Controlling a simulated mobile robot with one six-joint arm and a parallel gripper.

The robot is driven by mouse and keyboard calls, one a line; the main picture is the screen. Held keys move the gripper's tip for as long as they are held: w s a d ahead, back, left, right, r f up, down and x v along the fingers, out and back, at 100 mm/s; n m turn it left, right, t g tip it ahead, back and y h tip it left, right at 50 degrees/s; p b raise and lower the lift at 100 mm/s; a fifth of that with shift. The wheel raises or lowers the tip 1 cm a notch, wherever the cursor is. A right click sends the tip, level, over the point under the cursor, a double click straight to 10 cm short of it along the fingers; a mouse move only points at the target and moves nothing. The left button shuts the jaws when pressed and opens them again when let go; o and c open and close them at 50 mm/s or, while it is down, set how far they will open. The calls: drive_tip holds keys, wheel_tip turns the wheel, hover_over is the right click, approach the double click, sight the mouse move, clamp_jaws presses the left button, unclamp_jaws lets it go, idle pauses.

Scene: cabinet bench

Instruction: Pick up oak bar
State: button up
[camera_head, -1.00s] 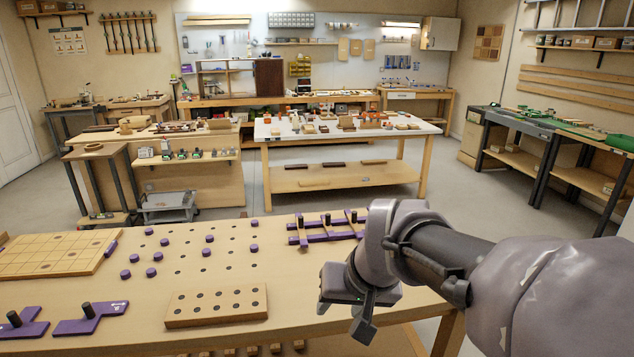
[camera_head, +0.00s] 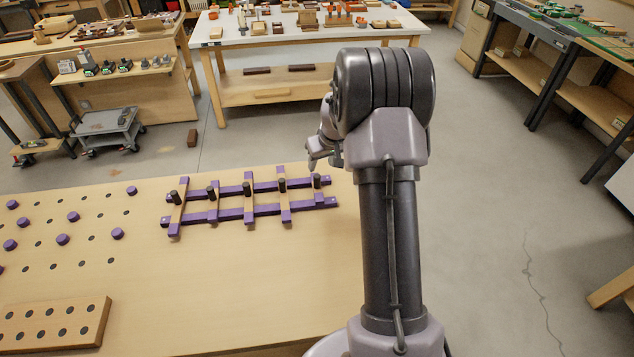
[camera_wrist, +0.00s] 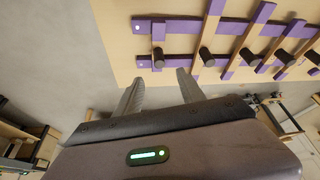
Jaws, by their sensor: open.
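No bar is clearly marked as the oak bar. Several pale wooden crossbars with purple ends and black knobs, one of them (camera_head: 249,198), lie across two purple rails on the bench; they also show in the wrist view (camera_wrist: 243,41). A light wooden bar (camera_head: 271,93) lies on the lower shelf of the white table, and I cannot tell which bar is oak. My gripper (camera_wrist: 159,77) is open and empty, near the bench edge. In the head view my gripper (camera_head: 318,158) is partly hidden by my arm, just beyond the rails' right end.
The bench (camera_head: 200,290) holds purple pegs (camera_head: 117,233) and a wooden hole board (camera_head: 52,323); its front middle is clear. The white-topped table (camera_head: 300,35) stands behind, with two dark bars on its shelf. A grey cart (camera_head: 107,130) and brown block (camera_head: 192,138) are on the floor.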

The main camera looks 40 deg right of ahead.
sight(318, 176)
drive_tip(key=b+x, duration=0.1)
drive_tip(key=x, duration=0.4)
drive_tip(key=shift+w+d+f, duration=0.1)
drive_tip(key=shift+d+f, duration=0.05)
drive_tip(key=shift+f, duration=0.2)
drive_tip(key=b+x, duration=0.1)
drive_tip(key=x, duration=0.1)
drive_tip(key=b+x, duration=0.1)
drive_tip(key=x, duration=0.2)
drive_tip(key=shift+s+f, duration=0.2)
drive_tip(key=shift+w+f, duration=0.15)
drive_tip(key=shift+w, duration=0.05)
drive_tip(key=shift+s, duration=0.1)
drive_tip(key=shift+c, duration=0.7)
clamp_jaws()
